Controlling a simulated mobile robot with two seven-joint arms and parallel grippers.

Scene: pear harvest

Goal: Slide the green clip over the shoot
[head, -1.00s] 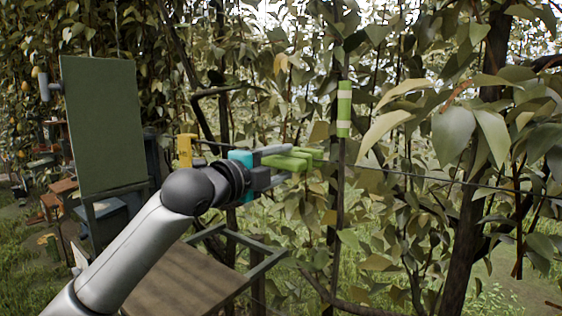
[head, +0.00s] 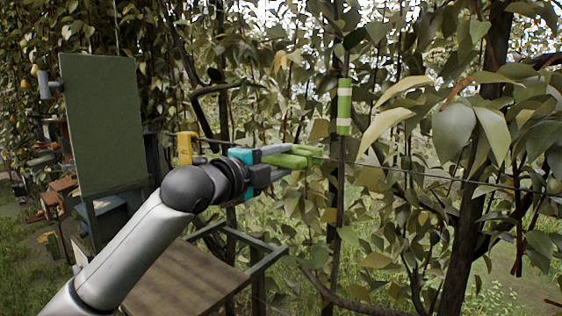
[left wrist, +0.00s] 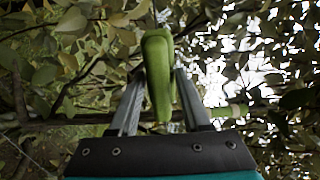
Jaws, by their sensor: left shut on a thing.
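My left gripper (head: 290,160) is shut on the green clip (head: 300,156), which points right toward a thin upright shoot (head: 340,190). In the left wrist view the green clip (left wrist: 158,75) sits between the two grey fingers. The shoot crosses behind it as a dark bar (left wrist: 85,122). A green sleeve with pale bands (head: 344,108) is on the shoot above the clip's height. The clip's far end is close to the shoot in the head view; I cannot tell whether they touch. My right gripper is not in view.
A thin wire (head: 430,178) runs across behind the shoot. Broad leaves (head: 385,130) hang just right of it. A green board (head: 103,125) and a wooden-topped table (head: 185,280) stand at the left. A thick trunk (head: 470,220) is at the right.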

